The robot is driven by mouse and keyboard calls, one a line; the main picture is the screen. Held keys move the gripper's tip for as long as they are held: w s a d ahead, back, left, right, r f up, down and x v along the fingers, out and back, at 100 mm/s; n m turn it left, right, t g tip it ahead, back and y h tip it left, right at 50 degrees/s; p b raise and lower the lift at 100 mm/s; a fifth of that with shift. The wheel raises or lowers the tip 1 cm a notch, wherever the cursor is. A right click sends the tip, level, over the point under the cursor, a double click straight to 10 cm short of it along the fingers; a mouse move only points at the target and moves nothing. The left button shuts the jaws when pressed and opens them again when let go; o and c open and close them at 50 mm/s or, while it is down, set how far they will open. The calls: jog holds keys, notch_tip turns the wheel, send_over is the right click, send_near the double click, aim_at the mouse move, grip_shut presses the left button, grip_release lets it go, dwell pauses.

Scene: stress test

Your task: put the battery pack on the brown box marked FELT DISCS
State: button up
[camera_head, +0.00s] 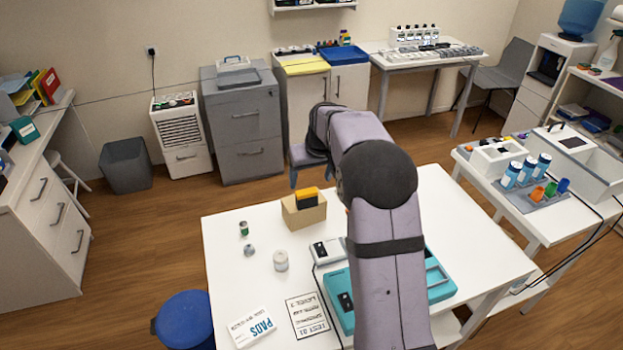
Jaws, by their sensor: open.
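The brown box (303,216) stands near the back left of the white table. No marking on it is readable at this size. A yellow and black block (307,197), which looks like the battery pack, sits at the top of the box; whether it rests on the lid or partly inside I cannot tell. My arm hides part of the table to the right.
A teal tray (440,284) lies partly behind my arm, beside a white device (328,251). A white jar (280,260), a small green can (243,228), a PADS packet (252,327) and a printed sheet (307,315) lie left. The table's right rear is clear.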

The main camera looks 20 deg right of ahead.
jog(key=shift+s+r, duration=0.1)
jog(key=shift+r, duration=0.15)
jog(key=s+a+f+g, duration=0.1)
jog(key=s+a+f, duration=0.1)
jog(key=s, duration=0.9)
jog(key=s+a+f+g, duration=0.2)
jog(key=s+a, duration=0.1)
jog(key=s, duration=0.9)
jog(key=s+a+f+g, duration=0.1)
jog(key=s+a+f, duration=0.1)
jog(key=s, duration=1)
jog(key=shift+s+a+f+g, duration=0.3)
jog(key=shift+a+f, duration=0.1)
jog(key=shift+a, duration=0.35)
jog(key=shift+o, duration=0.3)
jog(key=shift+w, duration=0.1)
